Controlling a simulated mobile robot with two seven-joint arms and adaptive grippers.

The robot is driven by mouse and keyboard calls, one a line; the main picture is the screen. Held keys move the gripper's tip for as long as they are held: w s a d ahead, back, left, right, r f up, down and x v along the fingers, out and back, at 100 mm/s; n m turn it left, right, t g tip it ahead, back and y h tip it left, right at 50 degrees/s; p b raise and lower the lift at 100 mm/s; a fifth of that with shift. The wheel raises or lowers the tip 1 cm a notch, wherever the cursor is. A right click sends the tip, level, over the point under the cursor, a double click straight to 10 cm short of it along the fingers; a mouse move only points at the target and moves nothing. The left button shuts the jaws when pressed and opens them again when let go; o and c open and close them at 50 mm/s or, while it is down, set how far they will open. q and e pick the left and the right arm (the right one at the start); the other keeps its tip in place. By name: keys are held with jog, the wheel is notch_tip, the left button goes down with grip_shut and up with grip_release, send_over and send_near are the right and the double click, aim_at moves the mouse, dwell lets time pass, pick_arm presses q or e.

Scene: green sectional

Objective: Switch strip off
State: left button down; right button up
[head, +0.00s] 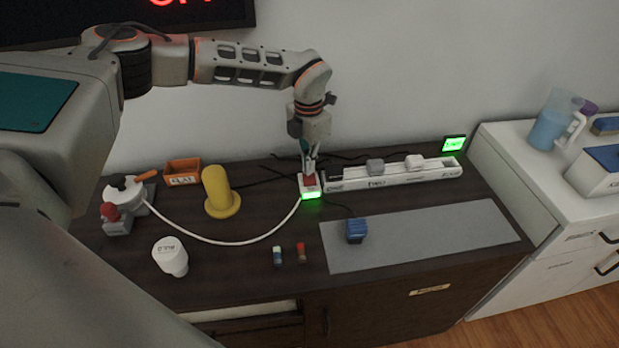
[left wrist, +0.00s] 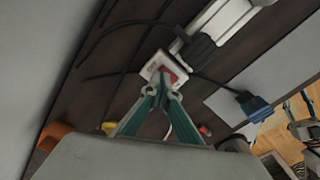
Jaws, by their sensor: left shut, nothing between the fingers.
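The white power strip (head: 435,176) lies along the back of the dark counter, with a black, a grey and a white plug in it. At its left end is a white switch box with a red rocker switch (head: 310,181) and a lit green front (head: 312,195). My left gripper (head: 309,172) points down at the switch, shut and empty, its tips at or just above the red rocker. In the left wrist view the fingertips (left wrist: 168,88) are close to the red switch (left wrist: 178,73) and partly cover it. Contact cannot be told.
A yellow stand (head: 217,190), a white cup-like object (head: 170,256), an orange bin (head: 183,171) and a white cable surround the strip's left side. A blue plug (head: 356,231) lies on the grey mat (head: 430,238). A small green-lit display (head: 453,144) stands behind.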

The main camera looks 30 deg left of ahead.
pick_arm(q)
jog(key=shift+f, duration=0.75)
pick_arm(e)
jog(key=shift+s+f, duration=0.25)
pick_arm(q)
jog(key=shift+r+p, duration=1.3)
jog(key=shift+r, duration=0.6)
jog(key=shift+r+p, duration=1.45)
jog(key=shift+r, duration=0.25)
pick_arm(e)
notch_tip(320, 180, up, 8)
jog(key=w, duration=0.2)
jog(key=shift+t, duration=0.3)
pick_arm(q)
jog(key=shift+f, duration=0.1)
pick_arm(e)
jog(key=shift+f, duration=0.25)
pick_arm(q)
jog(key=shift+s, duration=0.1)
